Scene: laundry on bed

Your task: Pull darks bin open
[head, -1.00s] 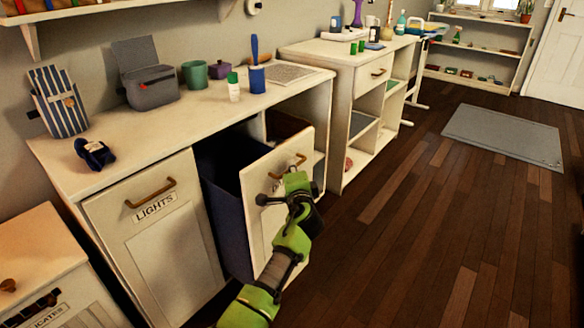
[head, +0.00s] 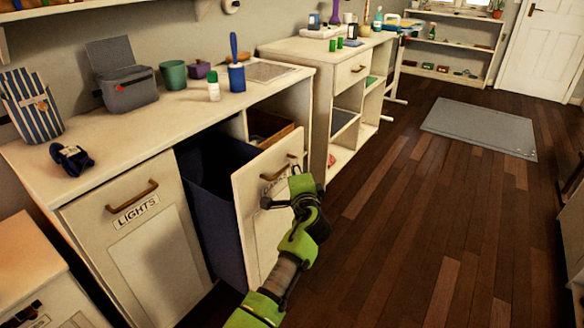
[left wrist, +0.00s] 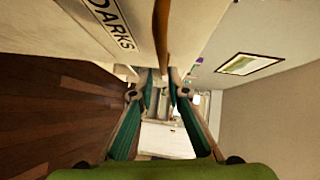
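The darks bin is a white pull-out front (head: 252,205) with a brass handle (head: 272,173) and a dark blue inner bin (head: 212,200). It stands well out from the counter, its top open. My left gripper (head: 292,186) is at the handle and partly covers the label. In the left wrist view, the DARKS label (left wrist: 112,22) and the brass handle (left wrist: 162,32) show. My right gripper is in neither view.
The lights bin (head: 150,240) beside it is shut. The counter (head: 130,135) holds a striped holder (head: 32,105), a grey box (head: 125,85), a green cup (head: 173,74) and bottles. Open wooden floor (head: 400,240) lies to the right, with a grey mat (head: 480,127) farther off.

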